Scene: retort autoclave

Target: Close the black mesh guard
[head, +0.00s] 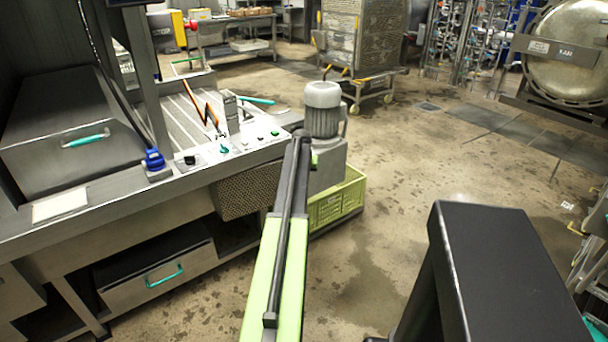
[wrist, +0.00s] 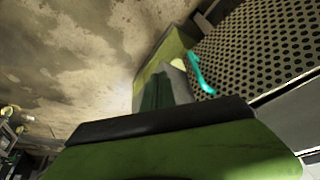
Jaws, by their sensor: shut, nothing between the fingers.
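The black mesh guard (head: 248,192) is a dark perforated panel below the front edge of the steel counter, near its right end, in the head view. It fills the upper right of the wrist view (wrist: 265,42), with a teal handle (wrist: 200,76) on its left side. My gripper (wrist: 174,78) shows in the wrist view as shut and empty, pointing up the picture just left of the handle. I cannot tell whether it touches the handle. In the head view my arm reaches toward the guard's right side and my fingers are hidden.
A grey motor (head: 323,110) stands right of the guard, with a yellow-green crate (head: 337,203) below it. The steel counter (head: 130,208) carries a control panel. A drawer (head: 150,278) with a teal handle is underneath. The wet floor (head: 450,165) to the right is open.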

